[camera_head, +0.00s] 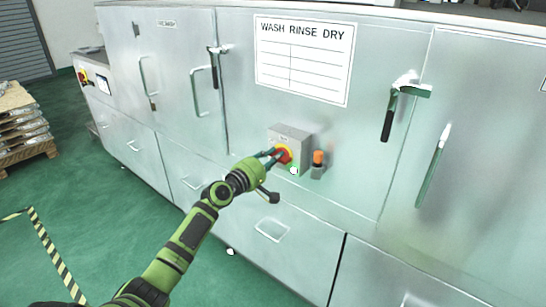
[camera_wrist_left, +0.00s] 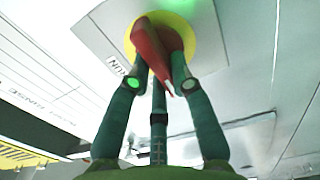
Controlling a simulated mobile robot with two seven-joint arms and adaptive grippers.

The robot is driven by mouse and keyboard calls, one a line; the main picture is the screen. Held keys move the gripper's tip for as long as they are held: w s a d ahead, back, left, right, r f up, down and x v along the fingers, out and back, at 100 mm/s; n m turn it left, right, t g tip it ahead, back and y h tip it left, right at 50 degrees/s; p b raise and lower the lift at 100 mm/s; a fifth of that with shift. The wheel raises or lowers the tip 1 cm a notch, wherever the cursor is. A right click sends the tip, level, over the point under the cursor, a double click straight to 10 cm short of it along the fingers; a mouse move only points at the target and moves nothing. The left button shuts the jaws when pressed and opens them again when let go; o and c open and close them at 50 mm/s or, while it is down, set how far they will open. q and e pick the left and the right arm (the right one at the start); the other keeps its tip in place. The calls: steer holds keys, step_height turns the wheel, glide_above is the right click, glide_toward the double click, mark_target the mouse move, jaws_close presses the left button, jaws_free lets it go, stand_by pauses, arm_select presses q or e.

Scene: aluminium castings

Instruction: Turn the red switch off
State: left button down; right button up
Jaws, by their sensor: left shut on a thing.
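The red switch (camera_wrist_left: 150,47) is a red handle on a round yellow plate (camera_wrist_left: 190,30), set on a grey box on the front of a steel cabinet. In the head view the red switch (camera_head: 285,154) shows just beyond my fingertips. My left gripper (camera_head: 274,155) reaches it from the left and is shut on the handle. In the left wrist view the fingers of my left gripper (camera_wrist_left: 160,75) stand around the handle, which is tilted in the picture. Part of a label on the box is readable, but the switch's set position is unclear. My right gripper is not in view.
An orange-topped fitting (camera_head: 318,160) sits right of the switch box (camera_head: 291,136). Door handles (camera_head: 391,112) stick out from the cabinet. A WASH RINSE DRY sign (camera_head: 304,58) is above. A pallet of castings (camera_head: 22,130) stands far left. The green floor is open at lower left.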

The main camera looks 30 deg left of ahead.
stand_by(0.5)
arm_select(q)
steer(key=c, duration=1.1)
jaws_free()
steer(key=s+a, duration=0.1)
steer(key=s, duration=1.1)
